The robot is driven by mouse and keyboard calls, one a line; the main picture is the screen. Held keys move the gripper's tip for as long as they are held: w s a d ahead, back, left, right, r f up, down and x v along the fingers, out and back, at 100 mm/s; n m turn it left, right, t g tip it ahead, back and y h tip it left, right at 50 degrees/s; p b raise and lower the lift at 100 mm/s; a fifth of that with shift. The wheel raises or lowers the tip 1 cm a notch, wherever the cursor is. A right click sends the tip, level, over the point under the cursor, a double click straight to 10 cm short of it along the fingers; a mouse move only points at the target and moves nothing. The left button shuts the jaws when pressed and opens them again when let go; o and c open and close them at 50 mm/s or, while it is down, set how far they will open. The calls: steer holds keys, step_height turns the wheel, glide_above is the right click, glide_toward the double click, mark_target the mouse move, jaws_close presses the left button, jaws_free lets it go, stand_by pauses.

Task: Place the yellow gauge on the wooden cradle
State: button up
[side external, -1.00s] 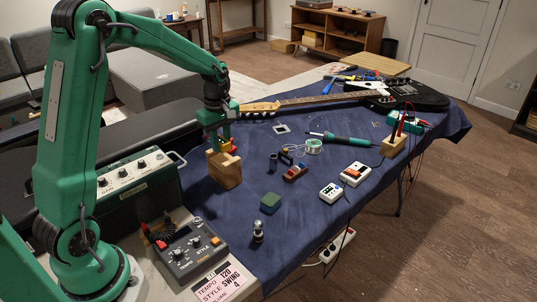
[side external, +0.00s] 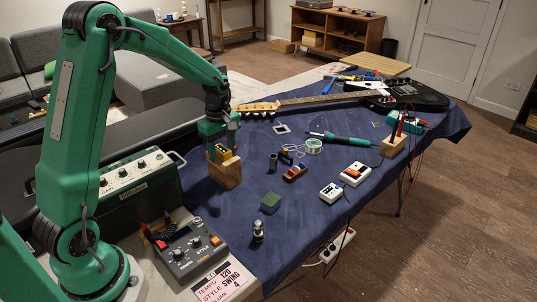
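A wooden block (side external: 225,176), which looks like the cradle, stands on the near left part of the blue cloth. My gripper (side external: 221,151) points down at the top of this block, with its fingers at or just behind the upper edge. A small yellow patch (side external: 224,149) shows between or in front of the fingers; it may be the yellow gauge. The fingers and block hide most of it. I cannot tell whether the fingers grip it or whether it touches the wood.
A green amplifier (side external: 138,185) and a grey tempo box (side external: 187,252) stand close on the near left. A green block (side external: 270,202), a red-brown piece (side external: 295,173) and a soldering iron (side external: 345,139) lie to the right. The guitar (side external: 410,95) lies behind.

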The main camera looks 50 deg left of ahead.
mark_target(222, 150)
steer(key=shift+r, duration=0.15)
step_height(222, 150, up, 12)
stand_by(0.7)
stand_by(0.5)
steer(key=s+d+r+m+t, duration=0.2)
steer(key=s+d+m, duration=0.5)
steer(key=s+m, duration=0.2)
steer(key=s+d+r+m+t, duration=0.1)
steer(key=s+d+m+t, duration=0.2)
steer(key=s+d+m, duration=0.3)
steer(key=s+m, duration=0.3)
steer(key=s, duration=0.2)
steer(key=shift+d+r+t, duration=0.3)
steer(key=shift+d+r, duration=0.05)
steer(key=shift+r, duration=0.05)
